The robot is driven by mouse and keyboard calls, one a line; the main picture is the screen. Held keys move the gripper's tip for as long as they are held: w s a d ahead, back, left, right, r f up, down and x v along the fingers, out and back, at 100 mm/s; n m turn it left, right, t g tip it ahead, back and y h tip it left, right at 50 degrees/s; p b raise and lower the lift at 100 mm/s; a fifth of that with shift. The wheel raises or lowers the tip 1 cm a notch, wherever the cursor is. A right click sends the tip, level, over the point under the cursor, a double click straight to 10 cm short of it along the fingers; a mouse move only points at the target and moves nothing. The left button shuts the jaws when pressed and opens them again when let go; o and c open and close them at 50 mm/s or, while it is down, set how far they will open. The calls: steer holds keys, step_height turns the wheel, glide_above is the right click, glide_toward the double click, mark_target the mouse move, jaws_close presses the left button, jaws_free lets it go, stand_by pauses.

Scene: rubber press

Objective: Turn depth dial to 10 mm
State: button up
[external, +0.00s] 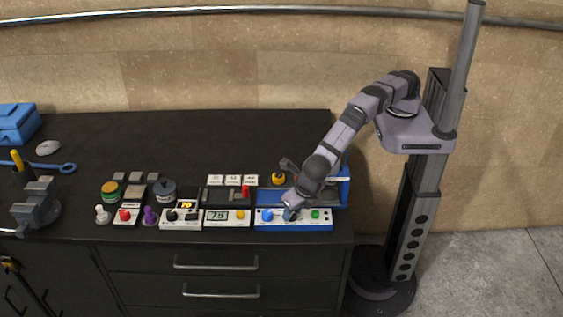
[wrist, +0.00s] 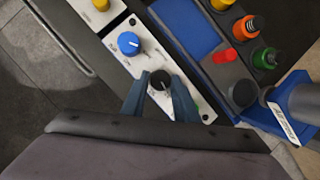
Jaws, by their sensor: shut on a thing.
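My gripper (wrist: 158,92) is shut on a black dial (wrist: 160,78) on the white control panel (wrist: 142,66), with one finger on each side of it. The dial has a light pointer mark, but its scale is too small to read. A blue dial (wrist: 129,43) with a white mark sits beside it on the same panel. In the external view my gripper (external: 290,212) is low over the panel (external: 293,226), between the blue dial (external: 267,215) and a green button (external: 315,214). It hides the black dial there. I cannot read which dial is labelled depth.
A blue press frame (external: 345,190) stands just behind the panel, close to my arm. Several jars and knobs stand farther left. The back of the bench (external: 200,140) is clear.

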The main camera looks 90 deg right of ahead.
steer(key=o, duration=1)
steer(key=shift+o, duration=0.2)
steer(key=shift+a+r, duration=0.1)
steer(key=shift+r, duration=0.05)
steer(key=v, duration=0.5)
steer(key=shift+r+b, duration=0.25)
steer(key=shift+b, duration=0.15)
steer(key=shift+p+v, duration=0.45)
steer(key=shift+v, duration=0.3)
